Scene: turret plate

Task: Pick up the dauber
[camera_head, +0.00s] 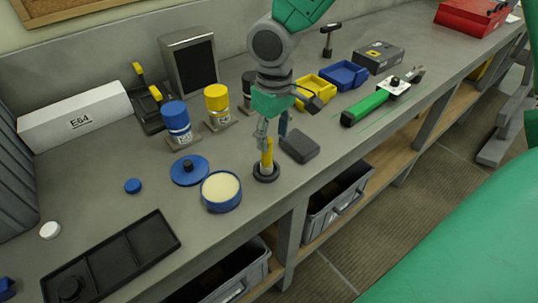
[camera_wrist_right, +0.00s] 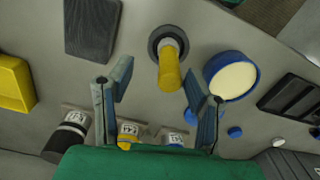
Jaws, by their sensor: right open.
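The dauber (camera_head: 267,155), with a yellow handle, stands upright in a round black holder (camera_head: 266,174) on the grey bench. It also shows in the right wrist view (camera_wrist_right: 169,72), between and ahead of the fingers. My right gripper (camera_head: 272,130) is above the bench at the dauber's upper end, pointing down. Its fingers are apart in the right wrist view (camera_wrist_right: 157,82), one on each side of the dauber, with gaps visible. I cannot tell how far down the handle the fingertips reach. My left gripper is not in view.
An open blue tin (camera_head: 221,191) of pale paste stands beside the holder, its lid (camera_head: 189,170) behind. A dark grey block (camera_head: 299,147) lies close on the other side. Blue and yellow bottles (camera_head: 217,105) stand behind. A black tray (camera_head: 112,258) lies near the front edge.

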